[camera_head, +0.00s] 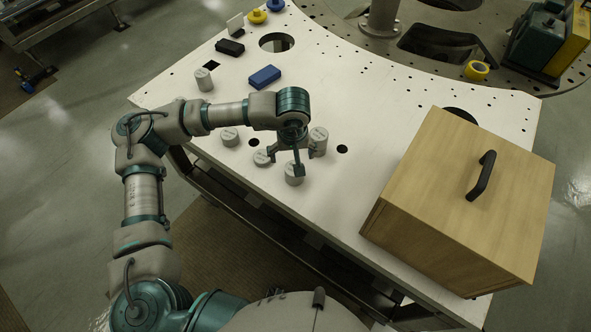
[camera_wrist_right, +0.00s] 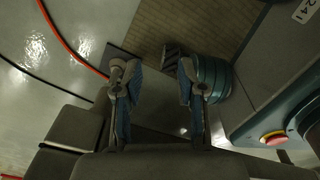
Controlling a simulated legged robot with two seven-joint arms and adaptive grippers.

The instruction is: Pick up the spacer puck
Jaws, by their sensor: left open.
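Several grey labelled cylinders stand on the white plate (camera_head: 370,196); their labels are too small to read, so I cannot tell for sure which is the spacer puck. A low, puck-like one (camera_head: 262,158) is by a finger of my left gripper (camera_head: 290,158). A taller one (camera_head: 294,176) is just in front, another (camera_head: 318,138) is close on the right, and a short one (camera_head: 229,136) is to the left. My left gripper is open, pointing down among them; its contact with them is unclear. My right gripper (camera_wrist_right: 157,78) is open and empty in the wrist view, away from the plate.
A wooden box (camera_head: 450,190) with a black handle fills the plate's right side. Farther back are a grey cylinder (camera_head: 203,80), a blue block (camera_head: 264,77), a black block (camera_head: 230,47) and yellow tape (camera_head: 477,70). The plate's middle is mostly clear.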

